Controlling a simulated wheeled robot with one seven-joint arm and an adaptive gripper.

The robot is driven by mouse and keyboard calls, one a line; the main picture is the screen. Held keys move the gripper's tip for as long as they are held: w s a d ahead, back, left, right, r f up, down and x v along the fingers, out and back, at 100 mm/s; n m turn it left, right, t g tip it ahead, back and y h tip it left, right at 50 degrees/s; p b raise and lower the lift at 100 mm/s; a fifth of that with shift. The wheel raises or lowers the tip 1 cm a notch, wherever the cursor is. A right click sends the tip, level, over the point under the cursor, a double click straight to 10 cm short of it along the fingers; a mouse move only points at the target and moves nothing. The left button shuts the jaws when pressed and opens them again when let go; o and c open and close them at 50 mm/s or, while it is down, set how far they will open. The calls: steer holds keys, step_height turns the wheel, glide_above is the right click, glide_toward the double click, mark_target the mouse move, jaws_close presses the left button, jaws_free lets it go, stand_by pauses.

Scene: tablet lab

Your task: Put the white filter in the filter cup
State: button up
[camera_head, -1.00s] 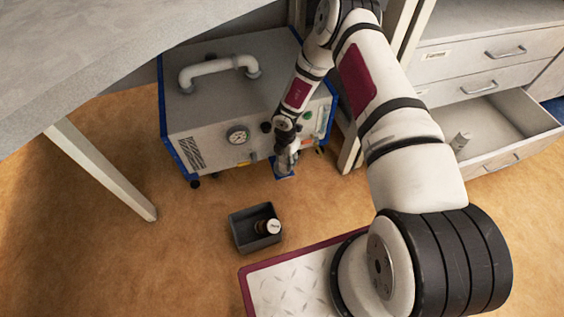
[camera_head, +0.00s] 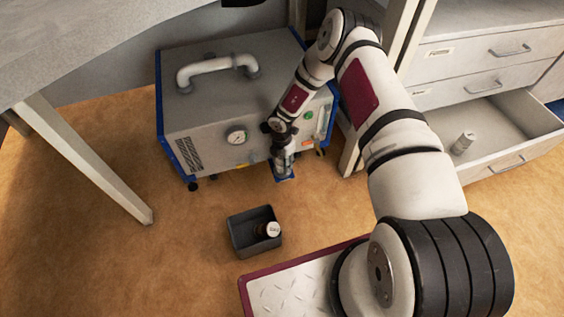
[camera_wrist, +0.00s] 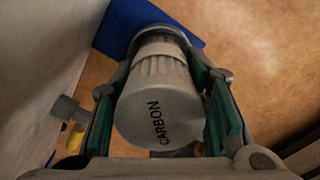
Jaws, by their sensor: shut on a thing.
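My gripper (camera_head: 284,163) is low beside the front of the grey machine. In the wrist view my gripper (camera_wrist: 168,115) is shut on a pale grey-white ribbed filter (camera_wrist: 163,92), with "CARBON" on its near end. The filter's far end points towards a blue plate (camera_wrist: 186,38), which also shows under my gripper in the head view (camera_head: 285,178). A filter cup cannot be told apart clearly; the filter and fingers hide what lies at the far end. I cannot tell whether the filter touches anything there.
The grey machine (camera_head: 215,130) stands behind my gripper. A small grey bin (camera_head: 244,244) on the floor holds a dark cylinder with a white end (camera_head: 268,230). The open drawer (camera_head: 495,130) at right holds a pale cylinder (camera_head: 463,142).

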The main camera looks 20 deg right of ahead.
steer(key=o, duration=1.2)
steer(key=shift+r, duration=0.15)
step_height(320, 180, up, 8)
steer(key=p, duration=0.4)
steer(key=shift+f, duration=0.25)
